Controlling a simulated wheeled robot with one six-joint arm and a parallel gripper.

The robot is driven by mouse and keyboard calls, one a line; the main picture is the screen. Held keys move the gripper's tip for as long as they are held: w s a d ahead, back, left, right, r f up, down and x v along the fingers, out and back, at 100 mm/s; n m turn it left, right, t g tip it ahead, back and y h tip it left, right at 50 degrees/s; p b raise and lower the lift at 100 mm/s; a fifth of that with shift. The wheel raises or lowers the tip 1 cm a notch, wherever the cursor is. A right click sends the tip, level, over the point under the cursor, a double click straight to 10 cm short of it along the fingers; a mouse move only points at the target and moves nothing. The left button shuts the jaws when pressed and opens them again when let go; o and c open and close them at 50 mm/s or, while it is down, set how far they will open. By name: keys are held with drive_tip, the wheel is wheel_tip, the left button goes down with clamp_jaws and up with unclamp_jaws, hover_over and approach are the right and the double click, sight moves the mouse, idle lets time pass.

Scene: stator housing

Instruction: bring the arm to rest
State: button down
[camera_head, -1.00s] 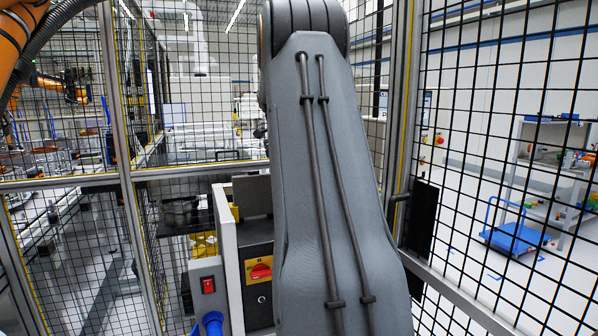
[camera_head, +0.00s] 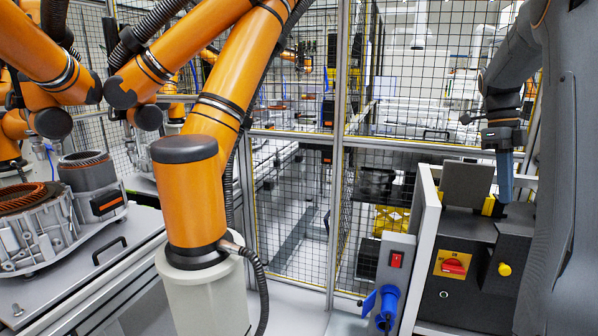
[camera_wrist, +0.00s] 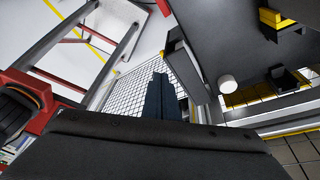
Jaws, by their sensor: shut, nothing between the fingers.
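My arm is folded down the right side of the head view. My gripper (camera_head: 504,190) hangs from it, pointing down, with its dark blue fingers together. The fingertips are close to a dark machine with yellow parts; I cannot tell whether they touch it. In the wrist view my gripper (camera_wrist: 160,82) shows its fingers side by side, with nothing held between them. A grey metal housing (camera_head: 45,240) with a copper-coloured winding on top lies on the workbench at the left, far from my gripper. A second housing (camera_head: 90,180) stands behind it.
An orange robot arm (camera_head: 190,190) stands on a white pedestal left of centre. A dark cabinet (camera_head: 470,265) with a red rotary switch is beside my arm. A wire-mesh fence (camera_head: 300,210) closes the back. A blue plug (camera_head: 387,305) sticks out low in front.

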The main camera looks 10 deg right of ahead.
drive_tip(key=a+f+n+t+b, duration=0.1)
drive_tip(key=a+f+n, duration=0.45)
drive_tip(key=a, duration=0.25)
drive_tip(key=a+f+n+t, duration=0.1)
drive_tip(key=a+f+n, duration=0.3)
drive_tip(key=a+n, duration=0.25)
drive_tip(key=a+f+n+t+b, duration=0.1)
drive_tip(key=a+f+n, duration=0.4)
drive_tip(key=a, duration=0.4)
drive_tip(key=s+a+f+n+t+b, duration=0.1)
drive_tip(key=s+a+f+n, duration=0.7)
drive_tip(key=a+n, duration=0.6)
drive_tip(key=s, duration=0.2)
drive_tip(key=shift+s+f+n+t+y+b, duration=0.15)
drive_tip(key=shift+s+n+t+y+b, duration=0.15)
drive_tip(key=shift+s+t+b, duration=0.1)
